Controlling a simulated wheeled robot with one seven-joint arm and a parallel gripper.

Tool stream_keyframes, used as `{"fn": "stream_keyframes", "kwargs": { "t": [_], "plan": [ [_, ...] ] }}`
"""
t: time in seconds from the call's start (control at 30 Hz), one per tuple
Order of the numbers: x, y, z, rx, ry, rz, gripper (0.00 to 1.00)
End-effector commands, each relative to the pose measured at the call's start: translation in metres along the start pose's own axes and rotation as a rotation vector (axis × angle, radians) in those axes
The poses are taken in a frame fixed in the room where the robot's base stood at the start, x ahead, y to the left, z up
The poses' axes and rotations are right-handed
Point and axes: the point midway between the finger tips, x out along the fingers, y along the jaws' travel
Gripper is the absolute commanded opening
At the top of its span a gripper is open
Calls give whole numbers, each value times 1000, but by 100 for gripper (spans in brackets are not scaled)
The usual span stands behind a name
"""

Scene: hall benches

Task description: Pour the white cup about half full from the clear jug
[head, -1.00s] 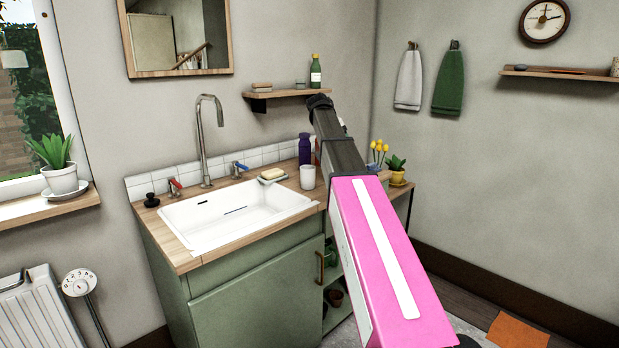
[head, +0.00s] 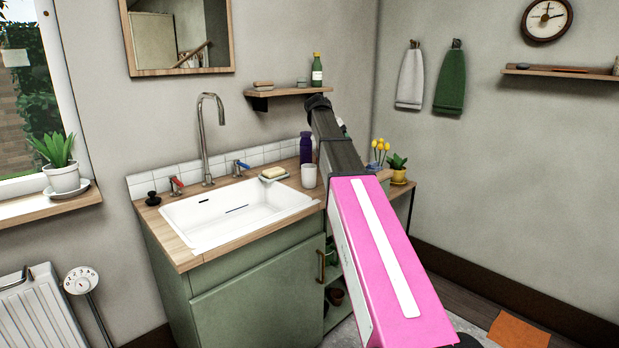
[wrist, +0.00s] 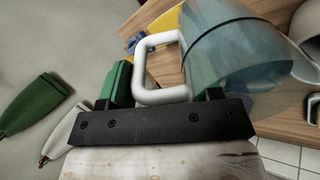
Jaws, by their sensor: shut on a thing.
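The white cup (head: 309,176) stands upright on the wooden counter, right of the sink and just left of my arm in the head view. The clear jug (wrist: 235,65) is in the wrist view, bluish and see-through, with a white handle (wrist: 146,62). My gripper (wrist: 163,94) is shut on this handle, with its green-padded fingers on either side. The jug looks tilted in the wrist picture; its true tilt and water level I cannot tell. In the head view my arm hides the gripper and most or all of the jug.
A purple bottle (head: 306,147) stands just behind the cup. A soap dish (head: 272,176) and the white sink (head: 232,212) lie to the left. Yellow flowers (head: 379,150) and a potted plant (head: 397,168) stand right of my arm. A wall shelf (head: 290,92) is above.

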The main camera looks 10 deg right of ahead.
Motion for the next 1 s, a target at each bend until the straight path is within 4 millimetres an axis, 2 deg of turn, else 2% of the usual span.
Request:
{"fn": "stream_keyframes", "kwargs": {
  "t": [1.0],
  "plan": [
    [0,-4,0,0,-1,77,5]
  ]
}}
